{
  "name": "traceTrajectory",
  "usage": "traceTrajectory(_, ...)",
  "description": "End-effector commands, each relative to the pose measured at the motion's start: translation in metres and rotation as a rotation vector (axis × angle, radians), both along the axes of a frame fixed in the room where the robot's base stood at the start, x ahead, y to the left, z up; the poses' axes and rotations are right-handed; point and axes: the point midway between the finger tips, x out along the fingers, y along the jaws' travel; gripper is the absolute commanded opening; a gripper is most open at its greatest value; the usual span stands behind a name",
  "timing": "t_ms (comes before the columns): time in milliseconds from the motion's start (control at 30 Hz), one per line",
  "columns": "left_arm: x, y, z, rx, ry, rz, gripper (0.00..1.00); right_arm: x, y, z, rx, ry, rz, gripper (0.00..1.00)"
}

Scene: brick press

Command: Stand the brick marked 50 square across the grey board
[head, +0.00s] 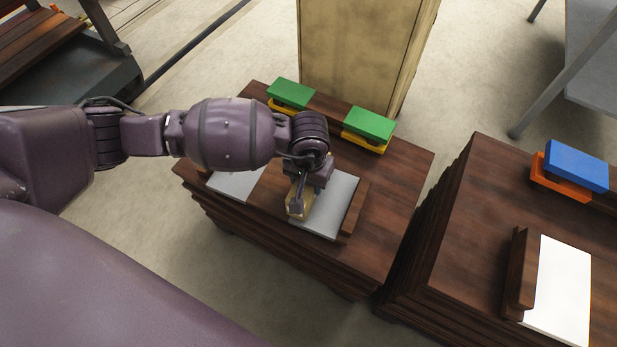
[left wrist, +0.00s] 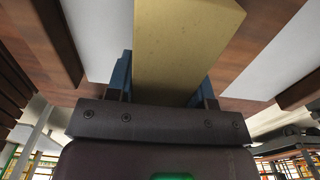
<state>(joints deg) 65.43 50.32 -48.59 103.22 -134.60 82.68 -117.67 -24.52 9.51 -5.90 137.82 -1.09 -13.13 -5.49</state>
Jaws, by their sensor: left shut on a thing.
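My left gripper (head: 297,207) is shut on a pale yellow brick (head: 303,203) and holds it over the near-left part of a grey board (head: 339,192) on the dark wooden table. I cannot tell if the brick touches the board. In the left wrist view the brick (left wrist: 188,45) sits between the fingers (left wrist: 160,85). No marking on it can be read. A second grey board (head: 236,184) lies to the left, partly hidden by my arm. My right gripper is not in view.
A wooden strip (head: 354,208) edges the right side of the grey board. Two green-topped yellow blocks (head: 291,93) (head: 369,123) stand at the table's back. A tall box (head: 358,50) stands behind. Another table at right holds a white board (head: 559,290) and a blue-topped orange block (head: 576,166).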

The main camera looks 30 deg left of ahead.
Motion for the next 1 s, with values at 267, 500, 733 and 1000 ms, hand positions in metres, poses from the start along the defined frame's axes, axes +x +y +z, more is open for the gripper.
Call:
traceTrajectory(267,0.001,0.000,0.000,-0.001,-0.002,-0.001,0.51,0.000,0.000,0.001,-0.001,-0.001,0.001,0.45)
traceTrajectory(500,0.000,0.000,-0.001,0.000,-0.001,0.000,0.78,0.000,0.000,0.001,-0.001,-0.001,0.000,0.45)
traceTrajectory(733,0.000,0.000,0.000,0.001,0.000,0.000,0.78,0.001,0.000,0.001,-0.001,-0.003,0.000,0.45)
traceTrajectory(1000,0.003,0.000,0.037,0.001,-0.011,-0.001,0.78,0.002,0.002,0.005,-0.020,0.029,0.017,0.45)
